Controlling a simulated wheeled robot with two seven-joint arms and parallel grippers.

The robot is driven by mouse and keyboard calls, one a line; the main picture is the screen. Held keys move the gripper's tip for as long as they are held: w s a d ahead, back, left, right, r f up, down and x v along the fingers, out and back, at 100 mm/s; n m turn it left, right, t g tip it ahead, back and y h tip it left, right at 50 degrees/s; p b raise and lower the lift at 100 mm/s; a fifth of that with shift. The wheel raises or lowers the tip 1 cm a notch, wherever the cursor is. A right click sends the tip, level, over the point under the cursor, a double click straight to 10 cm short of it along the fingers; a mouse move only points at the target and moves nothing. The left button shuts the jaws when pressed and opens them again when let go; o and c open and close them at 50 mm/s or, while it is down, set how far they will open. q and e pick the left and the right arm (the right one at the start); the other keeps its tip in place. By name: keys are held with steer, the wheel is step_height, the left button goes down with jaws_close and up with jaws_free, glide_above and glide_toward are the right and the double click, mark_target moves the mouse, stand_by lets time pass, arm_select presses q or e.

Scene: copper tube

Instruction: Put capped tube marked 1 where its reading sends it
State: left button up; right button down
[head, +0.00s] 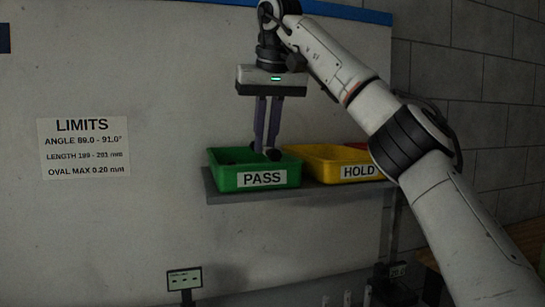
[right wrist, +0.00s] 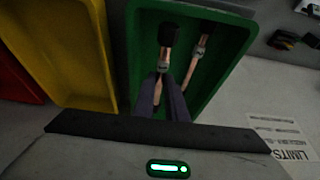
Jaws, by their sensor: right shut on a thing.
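My right gripper (head: 267,150) points down over the green PASS bin (head: 236,179), its fingertips at or just inside the rim. In the right wrist view the gripper (right wrist: 164,82) is shut on a copper tube (right wrist: 158,90) with a black cap (right wrist: 168,34). The held tube is inside the outline of the green bin (right wrist: 228,50); I cannot tell whether it touches the floor. A second copper tube (right wrist: 194,64) with a pale band lies beside it in the bin. No number is readable on either tube. My left gripper is not in view.
The yellow HOLD bin (head: 330,172) stands right of the green one on the shelf (head: 225,197), with a red bin (head: 357,146) partly hidden behind my arm. A LIMITS sign (head: 84,148) is on the wall. A small display (head: 185,280) below is unreadable.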

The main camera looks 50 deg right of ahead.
steer(key=shift+f, duration=1.9)
steer(key=shift+f, duration=0.1)
steer(key=shift+f, duration=0.25)
steer(key=c, duration=1.8)
jaws_free()
steer(key=v, duration=1.2)
steer(key=shift+s+r, duration=0.1)
steer(key=shift+r, duration=0.3)
steer(key=shift+f, duration=0.1)
